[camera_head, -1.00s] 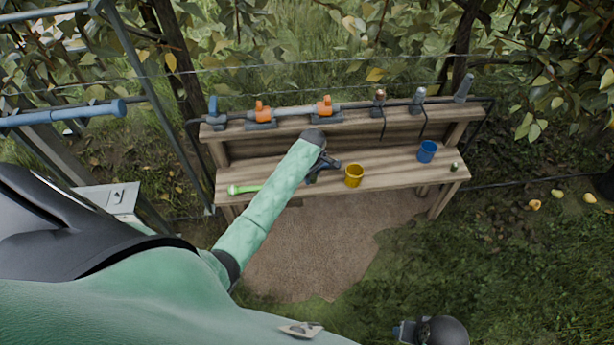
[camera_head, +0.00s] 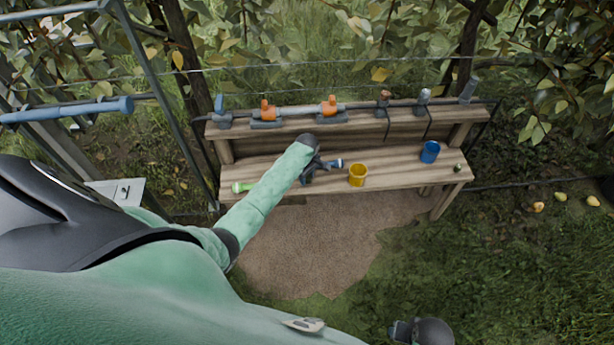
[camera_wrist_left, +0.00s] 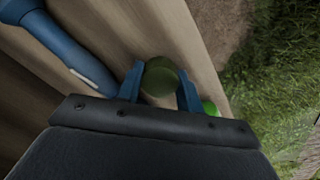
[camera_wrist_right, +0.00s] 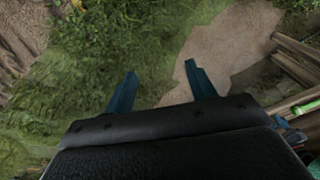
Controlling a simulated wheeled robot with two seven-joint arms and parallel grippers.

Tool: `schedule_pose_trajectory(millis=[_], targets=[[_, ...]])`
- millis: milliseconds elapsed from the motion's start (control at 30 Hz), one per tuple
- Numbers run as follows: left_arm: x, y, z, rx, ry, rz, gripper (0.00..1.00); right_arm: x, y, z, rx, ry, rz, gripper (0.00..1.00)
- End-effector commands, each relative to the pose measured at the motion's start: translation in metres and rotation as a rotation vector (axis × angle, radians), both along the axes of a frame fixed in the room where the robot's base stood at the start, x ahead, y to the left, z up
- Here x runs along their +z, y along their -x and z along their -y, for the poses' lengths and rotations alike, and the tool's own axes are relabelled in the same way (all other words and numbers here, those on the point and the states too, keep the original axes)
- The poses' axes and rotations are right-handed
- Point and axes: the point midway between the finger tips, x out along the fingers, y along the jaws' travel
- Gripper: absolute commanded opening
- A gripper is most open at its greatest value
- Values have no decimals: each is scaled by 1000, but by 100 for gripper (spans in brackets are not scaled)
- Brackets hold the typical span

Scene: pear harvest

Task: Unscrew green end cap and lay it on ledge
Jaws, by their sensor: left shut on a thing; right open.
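My left gripper (camera_head: 309,174) is over the lower wooden ledge (camera_head: 400,172), near its front middle. In the left wrist view its blue fingers (camera_wrist_left: 160,84) are shut on a round, dark olive-green piece, which looks like the green end cap (camera_wrist_left: 160,76). The arm hides the cap in the head view. I cannot tell whether the cap touches the ledge. My right gripper (camera_wrist_right: 156,85) is open and empty, above grass and bare soil, away from the bench.
A blue tool (camera_head: 333,164) lies right beside my left gripper. A yellow cup (camera_head: 357,175), a blue cup (camera_head: 430,151) and a small dark green piece (camera_head: 458,168) stand farther right. A bright green tube (camera_head: 243,187) lies left. A pipe with orange-handled valves (camera_head: 268,113) runs along the upper shelf.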

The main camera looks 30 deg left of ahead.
Motion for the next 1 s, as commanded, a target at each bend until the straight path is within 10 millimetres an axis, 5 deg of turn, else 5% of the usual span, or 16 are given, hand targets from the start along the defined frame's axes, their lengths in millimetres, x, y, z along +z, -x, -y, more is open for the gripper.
schedule_pose_trajectory(millis=[667, 700, 767, 1000], targets=[[-16, 2, 1, 0, 0, -1, 10, 6, 1, -1, -2, -3, 3, 56], [-16, 2, 1, 0, 0, -2, 43, 5, 3, -1, -2, -3, 0, 56], [-17, 3, 1, 0, 0, -4, 55, 3, 6, -1, -1, -3, -5, 56], [-21, 6, 1, -1, 0, -10, 58, 0, 4, -1, -1, -2, -7, 56]])
